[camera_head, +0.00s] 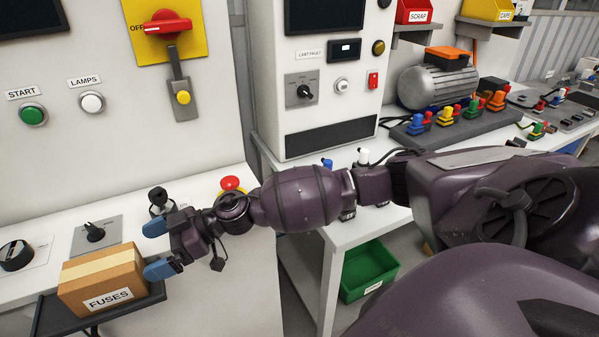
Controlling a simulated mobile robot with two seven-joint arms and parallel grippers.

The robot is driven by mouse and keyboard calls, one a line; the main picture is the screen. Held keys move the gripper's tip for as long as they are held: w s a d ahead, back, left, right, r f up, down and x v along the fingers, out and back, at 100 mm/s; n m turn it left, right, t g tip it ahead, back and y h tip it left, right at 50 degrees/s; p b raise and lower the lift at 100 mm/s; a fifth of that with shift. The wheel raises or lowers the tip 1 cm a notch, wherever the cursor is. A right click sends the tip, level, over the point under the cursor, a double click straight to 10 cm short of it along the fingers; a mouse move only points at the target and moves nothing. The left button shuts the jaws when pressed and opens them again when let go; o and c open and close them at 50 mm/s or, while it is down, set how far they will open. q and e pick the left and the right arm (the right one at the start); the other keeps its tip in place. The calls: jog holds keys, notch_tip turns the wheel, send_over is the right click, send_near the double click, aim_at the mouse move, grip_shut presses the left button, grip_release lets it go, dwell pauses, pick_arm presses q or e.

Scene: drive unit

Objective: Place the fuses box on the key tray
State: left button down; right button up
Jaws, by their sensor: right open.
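The fuses box (103,281) is a brown cardboard box with a pale tape strip and a FUSES label. It rests on a dark flat tray (45,318) at the lower left, at the front of the white console. No label shows on this tray, so I cannot tell if it is the key tray. My right gripper (152,249) has blue fingertips and is open at the right side of the box. One fingertip is behind the box's right end and the other is near its right face. Whether they touch it is unclear. My left gripper is out of view.
The console ledge holds a black knob (95,232), a black dial (16,256) and a red button (232,184) close to my right wrist. A green crate (369,270) sits under the white bench. A motor (438,86) and colored connectors stand farther right.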

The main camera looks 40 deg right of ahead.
jog(key=s+d+f+m+t+h, duration=0.3)
jog(key=s+d+f+m+h, duration=0.3)
jog(key=s+f, duration=0.5)
jog(key=s+d+f+m+t+h, duration=0.3)
jog(key=s+d+f+m+h, duration=0.4)
jog(key=s+d+f, duration=0.4)
jog(key=shift+s+d+f+h, duration=0.25)
jog(key=shift+d+h, duration=0.05)
jog(key=shift+h, duration=0.6)
